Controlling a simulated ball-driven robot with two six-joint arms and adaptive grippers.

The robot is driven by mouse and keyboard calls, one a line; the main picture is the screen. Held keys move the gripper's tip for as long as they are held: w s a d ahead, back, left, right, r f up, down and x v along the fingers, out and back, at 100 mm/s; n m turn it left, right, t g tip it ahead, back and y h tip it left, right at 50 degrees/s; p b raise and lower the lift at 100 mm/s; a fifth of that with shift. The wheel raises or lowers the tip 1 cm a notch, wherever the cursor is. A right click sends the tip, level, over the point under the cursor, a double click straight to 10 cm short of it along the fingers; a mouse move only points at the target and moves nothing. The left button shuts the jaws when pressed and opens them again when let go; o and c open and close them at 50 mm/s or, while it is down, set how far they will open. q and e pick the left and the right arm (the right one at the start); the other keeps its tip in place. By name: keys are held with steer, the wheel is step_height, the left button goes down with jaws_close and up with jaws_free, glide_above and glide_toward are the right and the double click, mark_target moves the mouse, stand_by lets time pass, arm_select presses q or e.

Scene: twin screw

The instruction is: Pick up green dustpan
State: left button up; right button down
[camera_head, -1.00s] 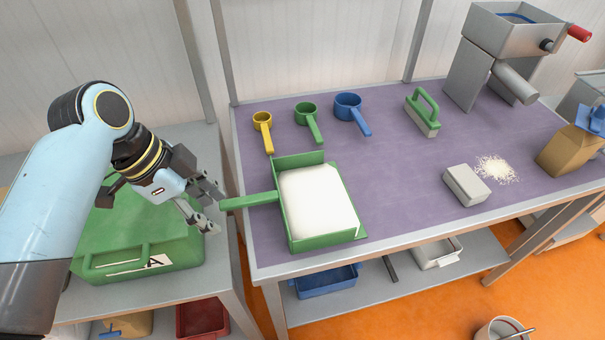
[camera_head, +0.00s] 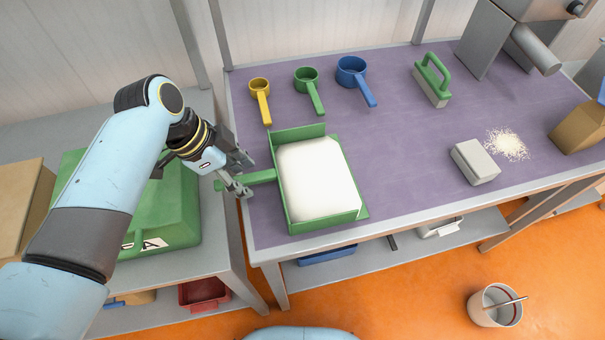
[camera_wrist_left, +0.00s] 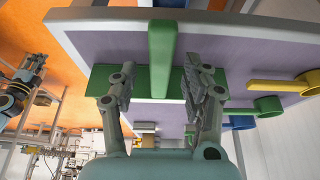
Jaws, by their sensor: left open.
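The green dustpan (camera_head: 360,213) lies on the purple table top, holding a white heap. Its handle (camera_head: 262,177) points left, over the table's left edge. My left gripper (camera_head: 242,175) is at the handle, with its fingers open on either side of it in the head view. In the left wrist view the dustpan handle (camera_wrist_left: 162,60) runs between the two open fingers of my left gripper (camera_wrist_left: 163,85). Whether the fingers touch the handle I cannot tell.
Yellow (camera_head: 260,88), green (camera_head: 306,79) and blue (camera_head: 351,72) scoops lie behind the dustpan. A green-handled brush (camera_head: 433,80) stands to their right. A grey block (camera_head: 475,161) lies beside spilled white grains (camera_head: 507,145). A green crate (camera_head: 175,205) sits on the left bench.

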arm_select(q)
steer(key=shift+x, duration=1.05)
steer(key=shift+f, duration=0.2)
jaws_close()
